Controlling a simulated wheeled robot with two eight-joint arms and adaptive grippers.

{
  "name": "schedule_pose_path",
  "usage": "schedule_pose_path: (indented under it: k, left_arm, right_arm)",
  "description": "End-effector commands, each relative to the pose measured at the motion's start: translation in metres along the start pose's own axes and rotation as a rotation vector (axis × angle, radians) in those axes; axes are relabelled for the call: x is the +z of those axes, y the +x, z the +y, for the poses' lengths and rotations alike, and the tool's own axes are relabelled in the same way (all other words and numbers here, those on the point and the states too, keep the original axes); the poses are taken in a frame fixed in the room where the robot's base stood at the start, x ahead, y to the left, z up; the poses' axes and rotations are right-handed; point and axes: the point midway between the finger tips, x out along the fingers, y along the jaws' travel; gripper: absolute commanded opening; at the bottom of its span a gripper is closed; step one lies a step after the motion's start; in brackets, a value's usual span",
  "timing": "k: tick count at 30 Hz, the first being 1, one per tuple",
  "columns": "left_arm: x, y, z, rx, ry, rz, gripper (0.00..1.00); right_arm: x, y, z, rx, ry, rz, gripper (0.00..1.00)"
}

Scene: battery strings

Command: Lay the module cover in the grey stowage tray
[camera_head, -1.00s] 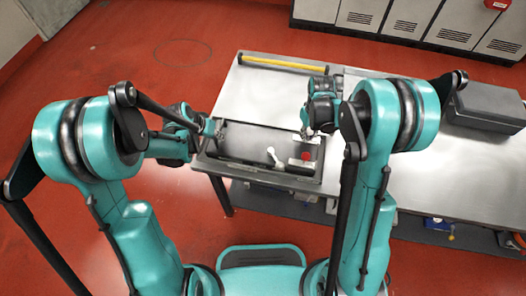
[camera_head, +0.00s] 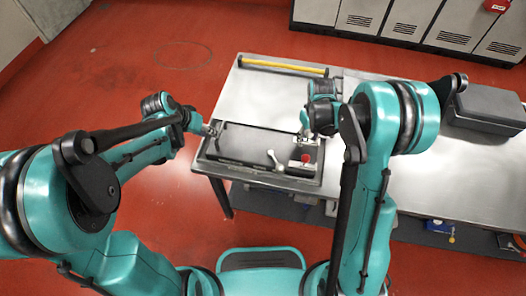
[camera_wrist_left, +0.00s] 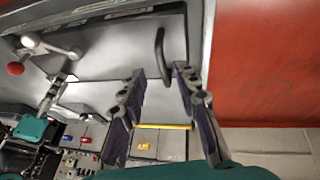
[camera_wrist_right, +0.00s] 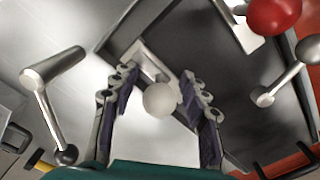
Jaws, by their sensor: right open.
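A dark grey flat panel (camera_head: 250,143), which looks like the module cover, lies in a dark-rimmed housing on the table's left part. In the left wrist view, a dark bar handle (camera_wrist_left: 162,55) stands on a grey surface. My left gripper (camera_head: 212,130) is open at the panel's left end; its fingers (camera_wrist_left: 158,90) are apart, with the handle beyond them. My right gripper (camera_head: 304,138) is open at the panel's right end. Its fingers (camera_wrist_right: 160,88) are on either side of a pale ball knob (camera_wrist_right: 160,99). I cannot clearly identify the stowage tray.
A red knob (camera_head: 306,157) and a white lever (camera_head: 275,159) are at the housing's near right. A dark grey box (camera_head: 487,108) stands on the table's right end. A yellow bar (camera_head: 284,66) lies along the back left. The table (camera_head: 420,165) between is largely clear.

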Motion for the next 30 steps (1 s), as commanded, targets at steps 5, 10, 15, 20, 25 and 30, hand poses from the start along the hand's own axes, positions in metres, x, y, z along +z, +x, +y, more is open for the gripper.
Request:
schedule_pose_path:
  k: [5,10,15,20,25,30]
  left_arm:
    - [0.000,-0.026,0.000,-0.001,-0.002,0.000,0.31]
    - [0.000,-0.036,0.000,0.000,0.000,0.000,0.31]
    - [0.000,-0.037,0.000,0.000,0.000,0.000,0.31]
    - [0.000,-0.037,0.000,0.000,0.000,0.000,0.31]
    - [0.000,-0.037,0.000,0.000,0.000,0.000,0.31]
    - [0.000,-0.037,0.000,0.000,0.000,0.000,0.31]
  right_arm:
    - [0.000,0.000,0.000,0.000,0.000,0.000,0.45]
    - [0.000,-0.003,0.000,0.000,0.000,0.000,0.45]
    - [0.000,-0.027,0.000,0.000,0.000,0.000,0.45]
    - [0.001,-0.063,0.000,0.000,0.000,0.000,0.45]
    - [0.001,-0.096,0.000,0.000,0.000,0.000,0.45]
    - [0.000,-0.115,0.000,0.000,0.000,0.000,0.45]
